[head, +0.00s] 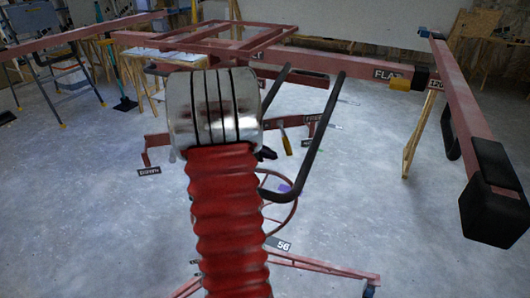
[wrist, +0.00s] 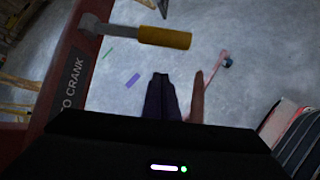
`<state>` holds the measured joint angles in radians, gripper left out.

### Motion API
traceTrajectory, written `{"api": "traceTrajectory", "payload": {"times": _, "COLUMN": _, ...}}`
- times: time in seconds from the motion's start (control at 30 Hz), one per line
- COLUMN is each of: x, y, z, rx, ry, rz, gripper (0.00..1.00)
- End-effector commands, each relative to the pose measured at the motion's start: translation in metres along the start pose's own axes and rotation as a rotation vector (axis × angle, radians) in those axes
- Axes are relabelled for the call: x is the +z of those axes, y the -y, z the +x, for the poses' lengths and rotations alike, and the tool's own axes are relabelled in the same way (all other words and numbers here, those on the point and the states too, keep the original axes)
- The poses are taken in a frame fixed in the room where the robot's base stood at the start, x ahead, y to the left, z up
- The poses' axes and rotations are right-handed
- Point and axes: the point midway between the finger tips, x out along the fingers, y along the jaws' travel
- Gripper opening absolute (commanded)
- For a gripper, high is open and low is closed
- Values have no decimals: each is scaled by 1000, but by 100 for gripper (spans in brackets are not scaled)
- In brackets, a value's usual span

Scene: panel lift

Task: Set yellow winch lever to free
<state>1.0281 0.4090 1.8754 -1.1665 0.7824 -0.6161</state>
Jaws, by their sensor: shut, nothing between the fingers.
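The yellow winch lever (head: 287,143) shows in the head view just right of my arm, below and left of a plate reading FREE (head: 314,118). In the wrist view the lever's yellow grip (wrist: 163,37) lies roughly level across the top, on a grey metal shank at its left. My gripper (wrist: 162,78) is shut and empty, its dark fingertips below the yellow grip in that picture. I see no clear contact; the depth gap cannot be told. In the head view my arm hides most of the gripper.
The red lift frame (head: 352,65) spans the back, with a long padded red arm (head: 462,100) at right. A bent black bar (head: 322,135) stands close right of the lever. A DOWN plate (head: 149,171) sits left. A TO CRANK plate (wrist: 73,80) borders the wrist view.

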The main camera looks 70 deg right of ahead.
Motion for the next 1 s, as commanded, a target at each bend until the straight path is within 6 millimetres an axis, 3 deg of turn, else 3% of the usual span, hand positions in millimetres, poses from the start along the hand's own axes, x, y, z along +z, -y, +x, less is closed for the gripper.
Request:
{"api": "traceTrajectory", "payload": {"times": 0.03, "x": 0, "y": 1, "z": 6, "rx": -2, "ry": 0, "rz": 0, "gripper": 0}}
{"api": "traceTrajectory", "payload": {"times": 0.43, "x": 35, "y": 0, "z": -8, "rx": 0, "ry": 1, "rz": 2, "gripper": 0}}
{"api": "traceTrajectory", "payload": {"times": 1.0, "x": 39, "y": 0, "z": -11, "rx": 1, "ry": 0, "rz": 0, "gripper": 0}}
